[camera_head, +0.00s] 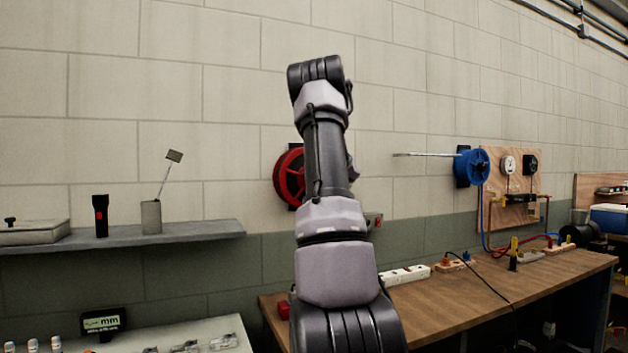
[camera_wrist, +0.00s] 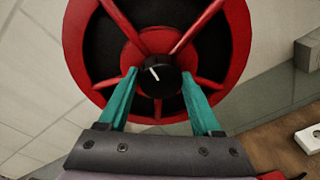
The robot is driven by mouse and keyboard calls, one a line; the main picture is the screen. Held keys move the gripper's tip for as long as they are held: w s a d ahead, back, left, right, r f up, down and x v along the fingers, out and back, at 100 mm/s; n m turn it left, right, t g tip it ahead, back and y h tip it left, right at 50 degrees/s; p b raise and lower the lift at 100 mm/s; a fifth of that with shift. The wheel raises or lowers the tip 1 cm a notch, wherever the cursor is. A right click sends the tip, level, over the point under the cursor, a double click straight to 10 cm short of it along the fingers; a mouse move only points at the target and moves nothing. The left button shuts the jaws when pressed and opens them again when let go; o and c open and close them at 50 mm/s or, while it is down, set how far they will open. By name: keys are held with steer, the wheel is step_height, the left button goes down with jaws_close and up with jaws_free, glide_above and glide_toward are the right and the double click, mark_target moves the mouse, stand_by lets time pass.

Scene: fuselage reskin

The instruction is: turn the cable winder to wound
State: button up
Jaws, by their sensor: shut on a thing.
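The cable winder is a red spoked reel with a dark core, mounted on the block wall; in the head view its red rim (camera_head: 284,180) shows behind my arm, which hides its right part. In the wrist view the red reel (camera_wrist: 75,45) fills the upper middle. A black round knob (camera_wrist: 157,76) with a white pointer line sits at its hub. My gripper (camera_wrist: 158,82) has its two teal fingers on either side of the knob, shut on it. In the head view my gripper is hidden behind my arm.
A wooden workbench (camera_head: 450,298) with a white power strip (camera_head: 405,275) runs along the wall to the right. A blue reel (camera_head: 471,167) and a wooden panel (camera_head: 515,215) hang further right. A grey shelf (camera_head: 190,232) with a torch (camera_head: 101,215) and a cup (camera_head: 151,217) is at left.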

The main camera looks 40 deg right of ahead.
steer(key=shift+f+n, duration=0.1)
steer(key=shift+n, duration=0.4)
steer(key=o, duration=1.4)
steer(key=shift+s, duration=0.1)
steer(key=v, duration=1)
steer(key=shift+s+a, duration=0.15)
steer(key=shift+s, duration=0.1)
